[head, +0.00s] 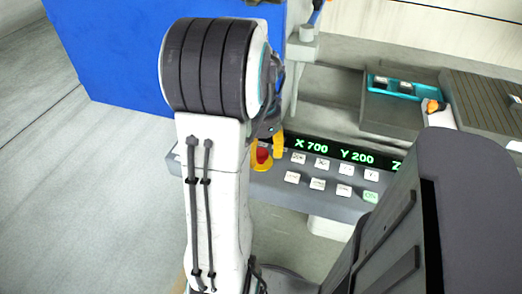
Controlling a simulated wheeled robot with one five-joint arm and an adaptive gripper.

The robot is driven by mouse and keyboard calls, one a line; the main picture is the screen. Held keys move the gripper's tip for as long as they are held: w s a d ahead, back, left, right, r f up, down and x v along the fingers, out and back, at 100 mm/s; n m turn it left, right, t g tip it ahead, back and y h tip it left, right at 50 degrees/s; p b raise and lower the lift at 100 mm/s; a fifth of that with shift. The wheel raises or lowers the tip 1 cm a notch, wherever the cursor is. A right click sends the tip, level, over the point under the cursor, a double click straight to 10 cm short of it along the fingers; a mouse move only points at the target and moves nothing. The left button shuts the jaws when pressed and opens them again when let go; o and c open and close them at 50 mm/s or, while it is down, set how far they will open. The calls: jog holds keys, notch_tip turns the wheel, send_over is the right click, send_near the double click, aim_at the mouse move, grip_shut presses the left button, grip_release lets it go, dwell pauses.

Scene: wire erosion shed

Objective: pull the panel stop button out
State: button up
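The red stop button (262,155) sits with yellow around it on the left part of the grey control panel (270,190). Whether it is pushed in or out is too small to tell. My gripper (269,149) is at the button, with a yellow finger (278,144) just to its right in the picture. My white arm link hides most of the gripper and the panel's left end. I cannot tell whether the fingers touch the button or how far apart they are.
The panel's green display (332,152) and several white keys (322,163) lie right of the button. A large blue cabinet (115,50) stands behind on the left. A teal tray (392,87) is at the back right. Bare floor (80,180) lies to the left.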

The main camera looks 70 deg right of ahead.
aim_at(261, 151)
grip_shut()
jog(key=shift+r+p, duration=0.7)
jog(key=shift+f, duration=0.1)
jog(key=shift+o, duration=0.9)
grip_release()
notch_tip(261, 151, up, 12)
dwell(0.7)
